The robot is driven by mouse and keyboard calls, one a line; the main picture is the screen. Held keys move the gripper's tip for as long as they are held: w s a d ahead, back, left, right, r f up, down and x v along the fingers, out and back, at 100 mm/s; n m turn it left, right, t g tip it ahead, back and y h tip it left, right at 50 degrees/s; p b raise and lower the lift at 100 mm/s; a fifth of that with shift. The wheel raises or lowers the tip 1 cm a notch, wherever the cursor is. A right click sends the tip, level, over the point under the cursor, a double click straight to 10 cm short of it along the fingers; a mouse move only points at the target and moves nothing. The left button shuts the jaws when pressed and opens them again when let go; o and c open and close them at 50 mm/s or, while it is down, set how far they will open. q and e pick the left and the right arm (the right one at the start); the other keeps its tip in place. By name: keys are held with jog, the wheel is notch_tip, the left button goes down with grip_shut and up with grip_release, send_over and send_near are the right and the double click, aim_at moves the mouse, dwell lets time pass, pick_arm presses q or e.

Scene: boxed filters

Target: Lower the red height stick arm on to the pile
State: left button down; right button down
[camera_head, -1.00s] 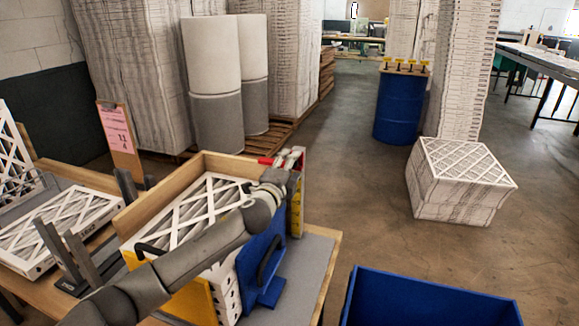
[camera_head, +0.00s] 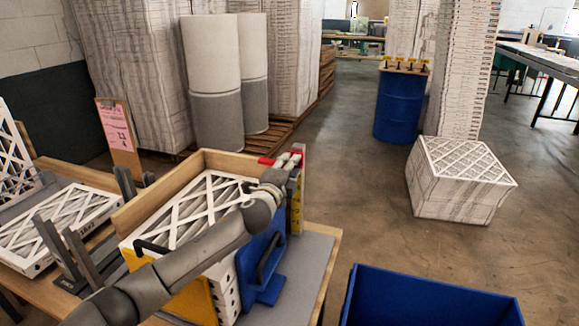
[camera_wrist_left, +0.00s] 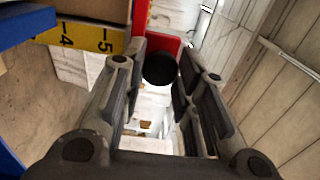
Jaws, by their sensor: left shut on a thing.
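The red height stick arm (camera_head: 266,161) sticks out over the far end of the pile of white lattice filters (camera_head: 190,212). The upright height stick (camera_head: 297,205) has a yellow scale, which also shows in the left wrist view (camera_wrist_left: 85,36). My left gripper (camera_head: 288,164) is at the arm, near the top of the stick. In the left wrist view, the fingers of the left gripper (camera_wrist_left: 160,90) are around a black knob (camera_wrist_left: 160,70) beside the red part (camera_wrist_left: 166,44). The gripper hides much of the red arm; its gap to the pile cannot be told. My right gripper is out of view.
The pile stands between a wooden back board (camera_head: 165,190), a yellow plate (camera_head: 175,295) and a blue plate (camera_head: 262,250) with black handles. Another filter (camera_head: 60,228) lies left on the bench. A blue bin (camera_head: 430,300) stands at the front right.

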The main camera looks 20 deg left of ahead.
pick_arm(q)
notch_tip(320, 180, down, 3)
jog(key=shift+f+b, duration=0.2)
jog(key=shift+b, duration=0.6)
jog(key=c, duration=1.1)
grip_release()
jog(key=s, duration=1.2)
jog(key=shift+a, duration=0.2)
